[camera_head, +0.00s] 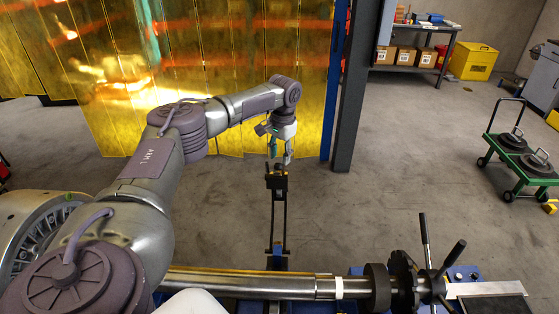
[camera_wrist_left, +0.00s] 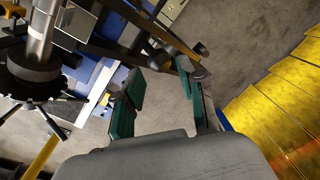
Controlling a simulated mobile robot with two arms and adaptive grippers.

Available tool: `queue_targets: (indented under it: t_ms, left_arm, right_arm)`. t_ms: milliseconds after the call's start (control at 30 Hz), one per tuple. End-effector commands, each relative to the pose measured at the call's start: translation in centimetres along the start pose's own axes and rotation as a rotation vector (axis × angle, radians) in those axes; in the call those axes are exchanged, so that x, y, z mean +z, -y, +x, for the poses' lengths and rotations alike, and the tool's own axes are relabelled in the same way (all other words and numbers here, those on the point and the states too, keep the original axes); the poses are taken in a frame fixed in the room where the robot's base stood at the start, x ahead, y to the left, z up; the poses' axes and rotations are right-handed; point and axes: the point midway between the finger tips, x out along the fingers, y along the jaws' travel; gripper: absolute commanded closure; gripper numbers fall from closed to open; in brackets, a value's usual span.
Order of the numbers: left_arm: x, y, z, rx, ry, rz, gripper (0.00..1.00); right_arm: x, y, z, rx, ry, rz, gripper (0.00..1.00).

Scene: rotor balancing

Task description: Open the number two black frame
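A tall, narrow black frame (camera_head: 286,225) stands upright behind the machine's shaft in the head view, with a dark block at its top. I see no number on it. My left gripper (camera_head: 280,157) hangs just above that top, pointing down. In the left wrist view the green-padded fingers of my left gripper (camera_wrist_left: 162,80) are apart, with no object held between them. Dark bars (camera_wrist_left: 165,35) cross just beyond the fingertips, and a dark end lies close by the right fingertip. I cannot tell whether they touch. My right gripper is not in view.
A steel shaft (camera_head: 240,284) runs along the front, with a spoked black handwheel (camera_head: 403,278) at its right. Yellow translucent curtains (camera_head: 225,70) and a dark post (camera_head: 352,90) stand behind the arm. A green cart (camera_head: 515,168) is at the right. The middle floor is clear.

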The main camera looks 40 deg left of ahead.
Motion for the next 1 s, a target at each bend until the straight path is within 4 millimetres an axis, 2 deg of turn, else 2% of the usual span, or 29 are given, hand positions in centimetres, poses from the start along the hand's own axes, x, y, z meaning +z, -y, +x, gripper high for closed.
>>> queue_targets:
  t_ms: [200,600,833,1000]
  left_arm:
    - [0.1,0.0,2.8,-0.001,0.002,-0.001,0.6]
    - [0.0,0.0,3.6,0.0,0.0,0.0,0.6]
    - [0.0,0.0,3.5,0.0,0.0,0.0,0.98]
    - [0.0,0.0,3.5,0.0,0.0,-0.001,1.0]
  right_arm:
    - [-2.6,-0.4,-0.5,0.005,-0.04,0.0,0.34]
    - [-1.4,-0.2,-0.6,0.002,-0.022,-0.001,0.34]
    - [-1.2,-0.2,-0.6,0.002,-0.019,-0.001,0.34]
    - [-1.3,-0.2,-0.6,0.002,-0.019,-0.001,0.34]
